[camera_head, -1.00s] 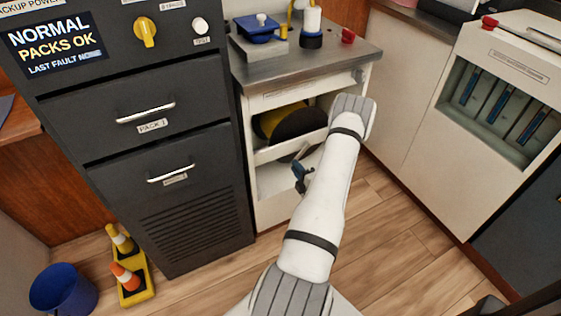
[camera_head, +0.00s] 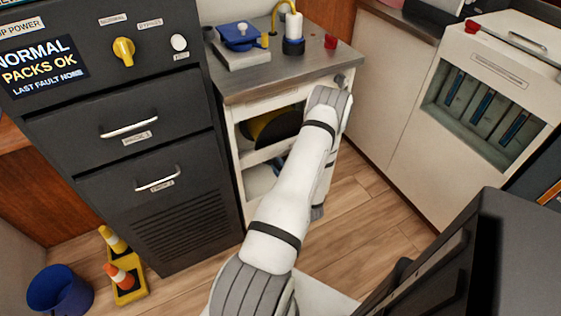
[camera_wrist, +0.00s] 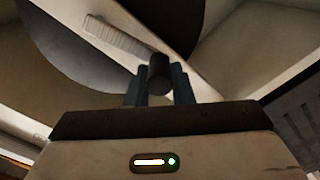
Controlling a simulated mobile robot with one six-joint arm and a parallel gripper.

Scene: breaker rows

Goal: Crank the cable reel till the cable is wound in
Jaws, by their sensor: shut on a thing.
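The cable reel (camera_head: 272,128), a yellow drum with a dark round flange, sits inside the white cabinet's opening. Its dark flange (camera_wrist: 75,45) also shows large in the wrist view. The crank's dark, round handle (camera_wrist: 158,72) stands between the two blue-grey fingers of my gripper (camera_wrist: 159,86), which is shut on it. In the head view my arm hides most of my gripper and the crank; only a small blue part shows beside the arm. I cannot see how much cable is out.
The white cabinet (camera_head: 233,150) has a metal top with a blue device (camera_head: 243,38), a white bottle-like item (camera_head: 293,30) and a red knob (camera_head: 331,41). A dark drawer unit (camera_head: 75,140) stands close on the left. Wooden floor is open right of the cabinet.

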